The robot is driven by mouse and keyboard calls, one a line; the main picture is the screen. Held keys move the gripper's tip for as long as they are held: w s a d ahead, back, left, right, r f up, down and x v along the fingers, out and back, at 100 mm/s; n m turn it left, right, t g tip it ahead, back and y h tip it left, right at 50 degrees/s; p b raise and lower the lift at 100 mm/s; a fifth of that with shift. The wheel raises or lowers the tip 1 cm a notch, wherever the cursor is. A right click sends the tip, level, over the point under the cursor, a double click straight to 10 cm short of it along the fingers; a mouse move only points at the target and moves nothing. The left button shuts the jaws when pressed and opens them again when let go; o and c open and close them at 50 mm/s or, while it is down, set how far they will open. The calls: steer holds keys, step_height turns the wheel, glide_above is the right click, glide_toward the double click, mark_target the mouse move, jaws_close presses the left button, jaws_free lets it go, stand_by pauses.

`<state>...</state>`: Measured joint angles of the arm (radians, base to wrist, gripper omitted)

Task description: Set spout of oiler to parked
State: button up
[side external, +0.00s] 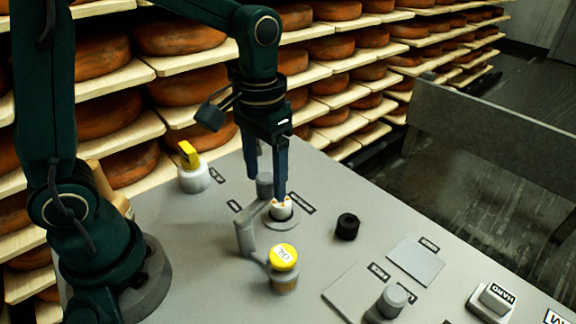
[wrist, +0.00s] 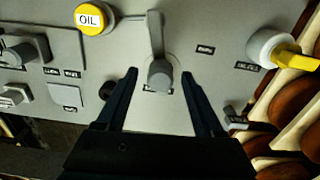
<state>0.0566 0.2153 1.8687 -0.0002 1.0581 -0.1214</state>
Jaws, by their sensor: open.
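The oiler (side external: 284,258) has a yellow cap marked OIL and stands at the front middle of the panel; its cap (wrist: 90,18) also shows at the top of the wrist view. A grey swing arm, apparently the spout (side external: 245,237), rises beside it and reaches toward a white cup (side external: 281,211) on a round base. The spout (wrist: 156,38) ends in a rounded grey knob (wrist: 160,74). My gripper (side external: 266,187) points down and is open, with its fingers on either side of this knob. The wrist view shows gaps on both sides. I cannot read which label says parked.
A white fitting with a yellow handle (side external: 194,175) stands at the back left of the panel. A black knob (side external: 347,227), a grey knob (side external: 392,301) and a switch block (side external: 492,301) are to the right. Shelves of cheese wheels (side external: 325,49) line the back.

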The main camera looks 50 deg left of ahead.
steer(key=shift+f, duration=0.45)
jaws_close()
stand_by(1.1)
